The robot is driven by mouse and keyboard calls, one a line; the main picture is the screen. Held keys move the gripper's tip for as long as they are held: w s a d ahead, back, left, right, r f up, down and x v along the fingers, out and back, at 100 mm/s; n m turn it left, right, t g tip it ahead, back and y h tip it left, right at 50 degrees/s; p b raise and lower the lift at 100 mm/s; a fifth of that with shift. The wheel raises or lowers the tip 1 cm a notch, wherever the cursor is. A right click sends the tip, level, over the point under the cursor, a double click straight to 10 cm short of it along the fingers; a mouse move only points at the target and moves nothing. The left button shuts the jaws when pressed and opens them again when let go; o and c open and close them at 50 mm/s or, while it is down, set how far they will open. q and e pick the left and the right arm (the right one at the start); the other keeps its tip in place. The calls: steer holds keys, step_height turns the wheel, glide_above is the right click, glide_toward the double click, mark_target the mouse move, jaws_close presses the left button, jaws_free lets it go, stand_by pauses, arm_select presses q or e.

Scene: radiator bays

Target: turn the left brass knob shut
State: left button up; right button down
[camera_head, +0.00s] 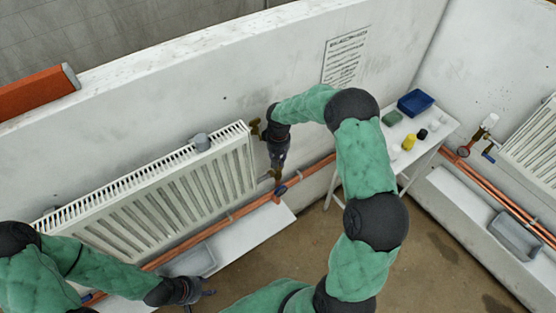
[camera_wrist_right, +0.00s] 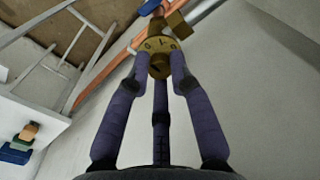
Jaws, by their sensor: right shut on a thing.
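The left brass knob (camera_wrist_right: 160,65) shows in the wrist view as a round disc with dark marks on its face. In the head view it is a small brass spot (camera_head: 269,176) low at the right end of the near white radiator (camera_head: 180,190). My right gripper (camera_head: 274,167) points down at it. In the wrist view the fingers of my right gripper (camera_wrist_right: 158,72) are closed around the knob and partly hide its sides. My left gripper (camera_head: 203,299) is at the lower left, its fingers apart and empty, away from the knob.
A blue handle (camera_head: 281,190) sits on the copper pipe (camera_head: 318,166) just below the knob. A brass valve (camera_head: 255,127) is at the radiator's upper corner. A white table (camera_head: 428,135) with small items stands to the right. A second radiator (camera_head: 535,140) is at far right.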

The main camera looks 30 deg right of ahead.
stand_by(0.3)
steer(key=c, duration=1.1)
jaws_free()
steer(key=shift+w, duration=0.1)
step_height(320, 180, up, 12)
steer(key=shift+d, duration=0.1)
